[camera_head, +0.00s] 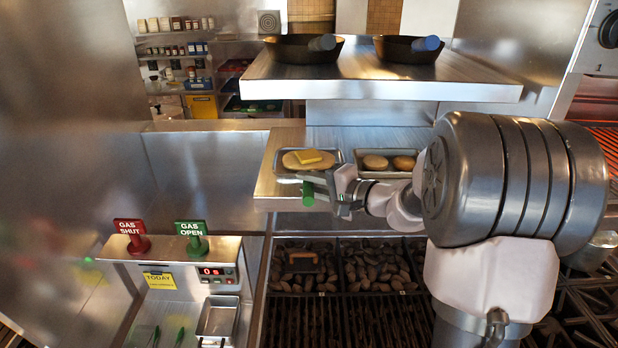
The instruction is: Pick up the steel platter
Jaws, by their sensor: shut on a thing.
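The steel platter (283,172) is a shallow rectangular metal tray at the front of the middle counter. The fingertips are small and partly hidden, so the exact grip point is unclear. The platter looks about level, and I cannot tell whether it touches the counter.
A second tray (365,173) with two buns stands just right, close to my arm. Two dark pans (303,49) (409,49) sit on the shelf (385,88) above. The charcoal grill (340,318) lies below. Gas handles (132,236) (192,237) and an empty tray (218,318) are lower left.

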